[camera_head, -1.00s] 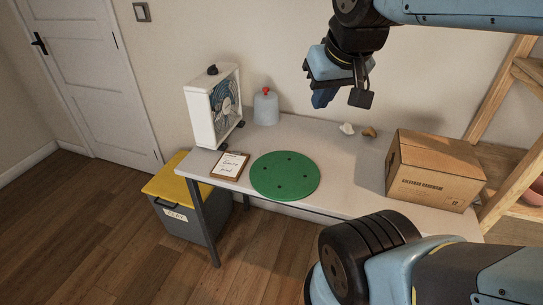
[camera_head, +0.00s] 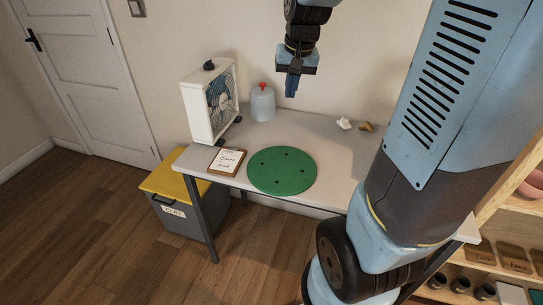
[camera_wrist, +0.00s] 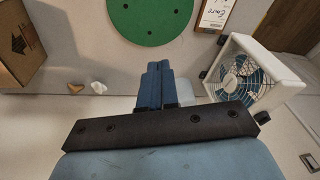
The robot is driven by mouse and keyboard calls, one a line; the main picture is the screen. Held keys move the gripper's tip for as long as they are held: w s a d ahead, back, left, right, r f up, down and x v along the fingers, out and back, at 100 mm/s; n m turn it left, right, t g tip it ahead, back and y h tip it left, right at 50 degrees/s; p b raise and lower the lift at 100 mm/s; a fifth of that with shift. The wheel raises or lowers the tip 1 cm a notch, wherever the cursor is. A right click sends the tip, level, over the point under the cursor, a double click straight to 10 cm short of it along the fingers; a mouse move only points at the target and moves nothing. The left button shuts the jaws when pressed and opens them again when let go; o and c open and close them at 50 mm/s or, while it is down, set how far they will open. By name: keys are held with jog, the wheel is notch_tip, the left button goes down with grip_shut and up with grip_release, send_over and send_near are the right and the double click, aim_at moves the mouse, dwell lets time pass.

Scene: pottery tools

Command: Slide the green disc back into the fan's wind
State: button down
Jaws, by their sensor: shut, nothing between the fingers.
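The green disc (camera_head: 281,171) lies flat on the table near its front edge, with several small dark holes in its face. It also shows at the top of the wrist view (camera_wrist: 152,18). The white box fan (camera_head: 210,101) stands upright at the table's left end, its blue-bladed face turned right; it also shows at the right of the wrist view (camera_wrist: 256,78). My gripper (camera_head: 291,88) is shut and empty, raised above the back of the table, behind the disc and right of the fan. Its blue fingers (camera_wrist: 157,82) are together in the wrist view.
A clipboard (camera_head: 227,161) lies left of the disc. A clear jug with a red cap (camera_head: 263,103) stands beside the fan. Small pale and brown lumps (camera_head: 345,124) lie at the back right. A cardboard box (camera_wrist: 28,38) shows at the wrist view's left. A yellow-lidded bin (camera_head: 174,178) stands left of the table.

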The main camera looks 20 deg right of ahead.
jog(key=m+g, duration=0.2)
send_over(276, 169)
jog(key=w+d, duration=0.5)
jog(key=w, duration=0.1)
notch_tip(276, 169, down, 12)
jog(key=w+f, duration=0.1)
jog(key=f, duration=0.3)
jog(key=w+d+f+m+g, duration=0.1)
jog(key=w+f, duration=0.1)
jog(key=f, duration=0.3)
jog(key=w+d+f+m+g, duration=0.1)
jog(key=w+f, duration=0.1)
jog(key=f, duration=0.3)
jog(key=shift+d+f+y, duration=0.1)
jog(key=shift+y, duration=0.2)
jog(key=shift+s+f, duration=0.1)
jog(key=shift+f, duration=0.05)
jog(key=shift+s+a, duration=0.25)
jog(key=s+a, duration=0.2)
jog(key=s, duration=0.1)
jog(key=s+a, duration=0.2)
jog(key=s, duration=0.1)
jog(key=s+a, duration=0.2)
jog(key=shift+s+a, duration=0.1)
jog(key=shift+s, duration=0.3)
jog(key=shift+s+a+f, duration=0.1)
jog(key=shift+s+a, duration=0.05)
jog(key=shift+s, duration=0.15)
jog(key=shift+f, duration=0.55)
jog(key=shift+s+f, duration=0.1)
